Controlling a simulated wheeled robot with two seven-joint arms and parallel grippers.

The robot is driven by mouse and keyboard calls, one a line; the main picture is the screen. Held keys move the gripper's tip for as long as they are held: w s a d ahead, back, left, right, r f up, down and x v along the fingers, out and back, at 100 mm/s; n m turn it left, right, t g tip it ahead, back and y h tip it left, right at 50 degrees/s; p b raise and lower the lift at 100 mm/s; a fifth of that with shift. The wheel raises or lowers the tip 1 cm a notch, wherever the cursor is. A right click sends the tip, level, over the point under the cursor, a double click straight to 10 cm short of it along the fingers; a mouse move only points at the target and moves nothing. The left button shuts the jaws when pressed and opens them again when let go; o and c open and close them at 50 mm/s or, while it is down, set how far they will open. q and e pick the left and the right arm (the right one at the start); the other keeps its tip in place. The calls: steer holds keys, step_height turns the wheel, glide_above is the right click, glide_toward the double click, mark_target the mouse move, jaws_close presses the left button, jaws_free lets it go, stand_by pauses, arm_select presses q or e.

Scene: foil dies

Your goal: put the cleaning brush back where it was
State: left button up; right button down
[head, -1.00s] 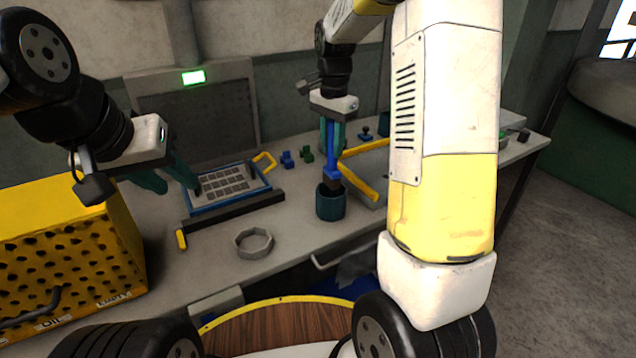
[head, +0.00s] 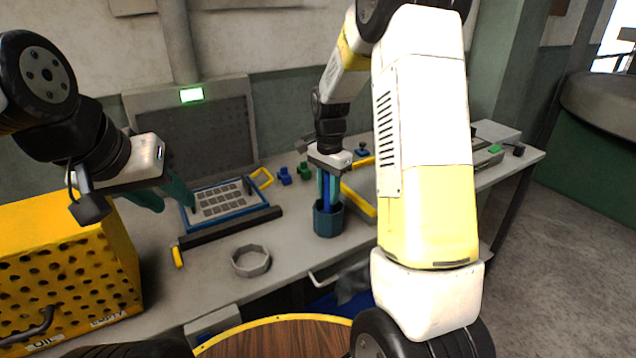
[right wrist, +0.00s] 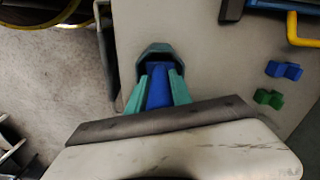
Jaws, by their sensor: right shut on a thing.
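The cleaning brush (head: 327,192) has a blue handle and stands upright with its lower end inside a dark teal cup (head: 328,222). My right gripper (head: 328,188) is shut on the handle, its fingers reaching down to the cup's rim. In the right wrist view the blue brush handle (right wrist: 159,88) lies between the two green fingers (right wrist: 160,82), in line with the cup opening (right wrist: 157,53). The bristles are hidden in the cup. My left gripper (head: 172,198) is open and empty, above the bench by the yellow box.
A blue-framed tray (head: 222,199) with a black bar lies left of the cup. A grey ring (head: 251,261) sits in front. Small blue (head: 284,176) and green pieces (head: 304,171) stand behind. A perforated yellow box (head: 70,265) is at the left. Bench space around the ring is clear.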

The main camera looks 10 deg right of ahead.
steer(key=c, duration=1.1)
jaws_free()
steer(key=shift+c, duration=0.2)
step_height(320, 180, up, 12)
steer(key=shift+f, duration=0.1)
steer(key=s+r+n+t, duration=0.2)
steer(key=s+n, duration=0.2)
steer(key=s, duration=0.4)
steer(key=s+a+r+n+t+y, duration=0.1)
steer(key=s+r+n+t, duration=0.1)
steer(key=s, duration=0.6)
steer(key=s+a+r+n+t+y, duration=0.1)
steer(key=s+r+n+t, duration=0.1)
steer(key=s+n, duration=0.3)
steer(key=s+r, duration=0.1)
steer(key=s, duration=0.2)
steer(key=shift+r+n, duration=0.2)
steer(key=shift+n, duration=0.1)
steer(key=shift+s, duration=0.1)
